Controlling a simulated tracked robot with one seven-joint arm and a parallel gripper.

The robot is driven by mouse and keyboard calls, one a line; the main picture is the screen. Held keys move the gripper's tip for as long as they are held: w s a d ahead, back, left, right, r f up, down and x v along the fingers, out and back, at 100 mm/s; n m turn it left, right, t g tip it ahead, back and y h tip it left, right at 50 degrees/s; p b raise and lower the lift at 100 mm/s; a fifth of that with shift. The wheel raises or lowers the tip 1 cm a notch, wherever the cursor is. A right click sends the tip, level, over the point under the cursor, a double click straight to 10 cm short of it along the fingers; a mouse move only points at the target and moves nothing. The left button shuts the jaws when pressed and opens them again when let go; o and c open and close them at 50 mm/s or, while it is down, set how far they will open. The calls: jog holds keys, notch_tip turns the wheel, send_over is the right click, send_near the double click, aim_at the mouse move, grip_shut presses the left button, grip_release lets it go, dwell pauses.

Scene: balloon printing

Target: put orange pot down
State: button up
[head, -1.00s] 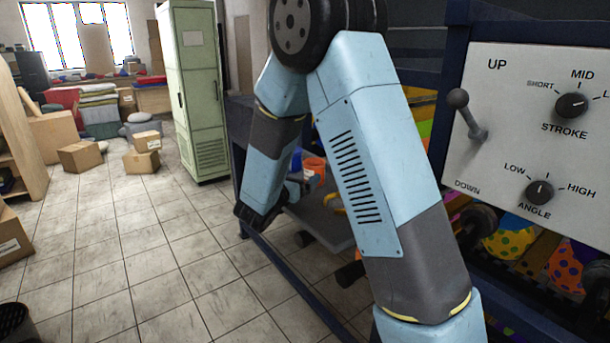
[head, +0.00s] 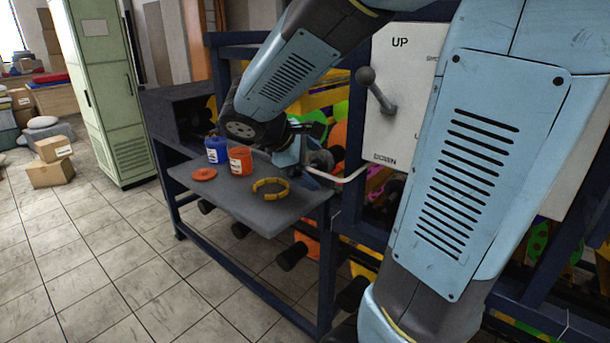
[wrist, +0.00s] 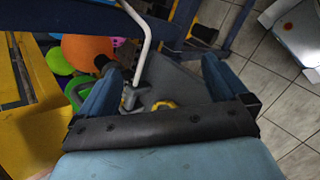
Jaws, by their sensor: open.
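The orange pot (head: 240,160) with a white label stands upright on the grey shelf (head: 262,215), just right of a blue pot (head: 216,150). An orange disc, like a lid (head: 204,174), lies flat in front of the pots. My gripper (head: 318,160) is to the right of the orange pot, apart from it, partly hidden near the machine frame. In the wrist view my gripper (wrist: 160,75) has its two blue fingers wide apart with nothing held. The orange pot cannot be made out in the wrist view.
A yellow ring (head: 270,189) lies on the shelf right of the pots; it also shows in the wrist view (wrist: 163,104). A bent white bar (head: 340,178) sticks out beside my gripper. A lever panel (head: 400,95) stands right. The shelf's front is bare.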

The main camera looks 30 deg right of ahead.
jog(key=s+a+r+m+t+y, duration=0.3)
jog(key=s+a+m+y, duration=0.4)
jog(key=s+m, duration=0.3)
jog(key=shift+s+a+r+t+y, duration=0.35)
jog(key=shift+s+r+y, duration=0.45)
jog(key=shift+s, duration=0.4)
